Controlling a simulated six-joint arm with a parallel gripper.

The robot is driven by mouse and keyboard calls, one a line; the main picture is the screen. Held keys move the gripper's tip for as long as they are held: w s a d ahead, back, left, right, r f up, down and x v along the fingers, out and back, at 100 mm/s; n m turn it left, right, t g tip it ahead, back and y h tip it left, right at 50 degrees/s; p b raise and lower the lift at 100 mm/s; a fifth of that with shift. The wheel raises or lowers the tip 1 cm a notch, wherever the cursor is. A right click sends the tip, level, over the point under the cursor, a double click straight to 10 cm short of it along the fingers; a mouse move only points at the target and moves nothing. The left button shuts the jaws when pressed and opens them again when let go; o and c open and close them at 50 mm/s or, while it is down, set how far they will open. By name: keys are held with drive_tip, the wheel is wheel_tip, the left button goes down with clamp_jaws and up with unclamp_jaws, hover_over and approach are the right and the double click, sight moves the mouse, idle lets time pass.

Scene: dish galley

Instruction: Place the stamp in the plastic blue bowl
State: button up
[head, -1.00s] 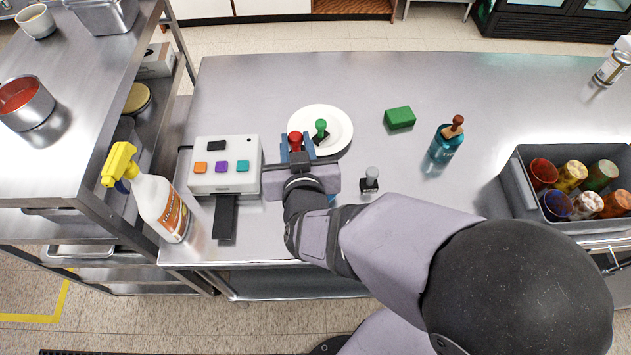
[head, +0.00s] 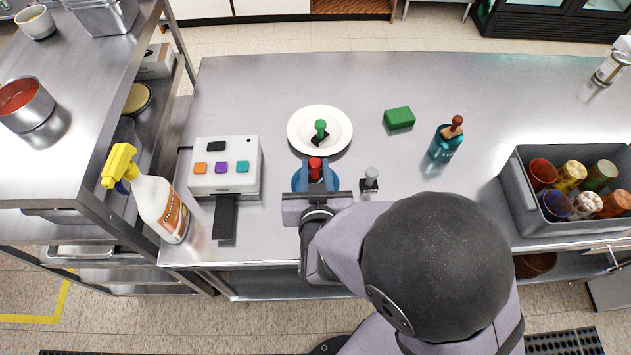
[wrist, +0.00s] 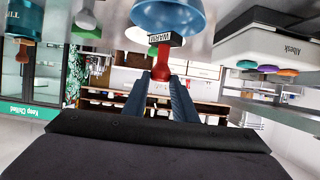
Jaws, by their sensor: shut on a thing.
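My gripper (head: 316,184) is shut on the red-handled stamp (head: 315,166). In the wrist view the red handle (wrist: 161,62) sits between the two fingers, with the base marked "WARM" pointing away from my gripper. The plastic blue bowl (head: 298,180) is on the counter, directly under my gripper and partly hidden by it. In the wrist view the bowl (wrist: 168,15) is close beyond the stamp's base. I cannot tell whether the base touches the bowl.
A white plate (head: 338,133) with a green-handled stamp (head: 320,128) lies behind the bowl. A grey-handled stamp (head: 370,176) stands to its right. A white button device (head: 225,175) is at left.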

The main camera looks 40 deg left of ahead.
sight(315, 180)
drive_tip(key=shift+f+p, duration=0.3)
drive_tip(key=shift+f, duration=2.55)
drive_tip(key=shift+f, duration=0.2)
drive_tip(key=o, duration=1)
drive_tip(key=shift+r, duration=0.1)
drive_tip(key=shift+o, duration=0.2)
drive_tip(key=shift+r, duration=0.2)
drive_tip(key=shift+s+d, duration=0.25)
drive_tip(key=b+v, duration=0.1)
drive_tip(key=v, duration=0.5)
drive_tip(key=shift+s+d+r, duration=0.15)
drive_tip(key=shift+s+d, duration=0.1)
drive_tip(key=shift+d, duration=0.05)
